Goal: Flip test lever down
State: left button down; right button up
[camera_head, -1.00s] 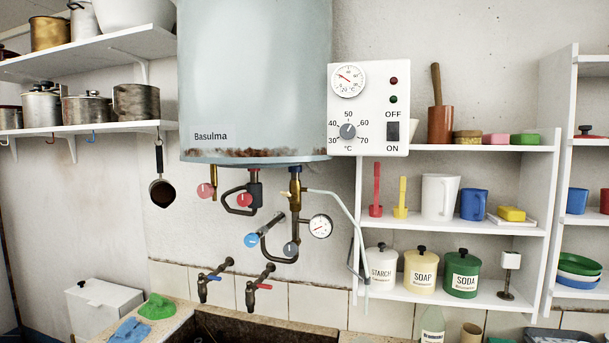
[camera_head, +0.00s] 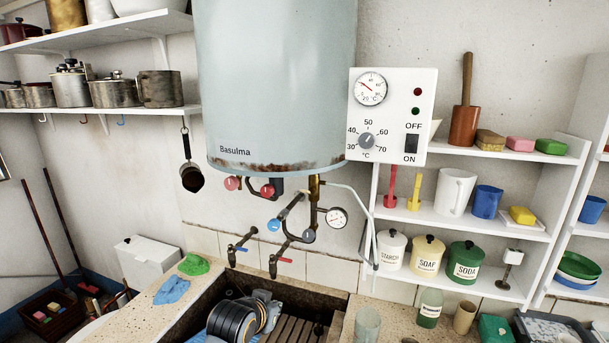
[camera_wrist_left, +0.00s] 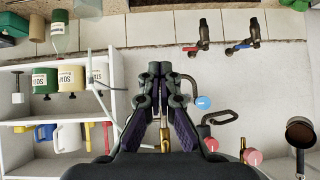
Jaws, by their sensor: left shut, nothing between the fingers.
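The water heater (camera_head: 275,80) hangs on the wall with pipework under it. A grey lever-like rod (camera_head: 291,207) slants up to the right beside a blue round knob (camera_head: 273,225). I cannot tell for sure that it is the test lever. A pressure gauge (camera_head: 337,217) sits to its right, and two red knobs (camera_head: 267,190) to its upper left. My right gripper is out of view.
A white control box (camera_head: 392,115) is right of the heater. White shelves (camera_head: 470,225) with jars and cups stand at the right. A pan (camera_head: 191,176) hangs at left.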

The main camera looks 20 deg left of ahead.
pick_arm(q)
jog(key=w+r+t, duration=0.3)
jog(key=w+r, duration=0.3)
jog(key=r, duration=0.6)
jog(key=w+r+t, duration=0.2)
jog(key=w+r, duration=0.4)
jog(key=r, duration=0.7)
jog(key=shift+w+d+r+t+h, duration=0.15)
jog(key=shift+w+d+t+h, duration=0.1)
jog(key=shift+w+t+h, duration=0.15)
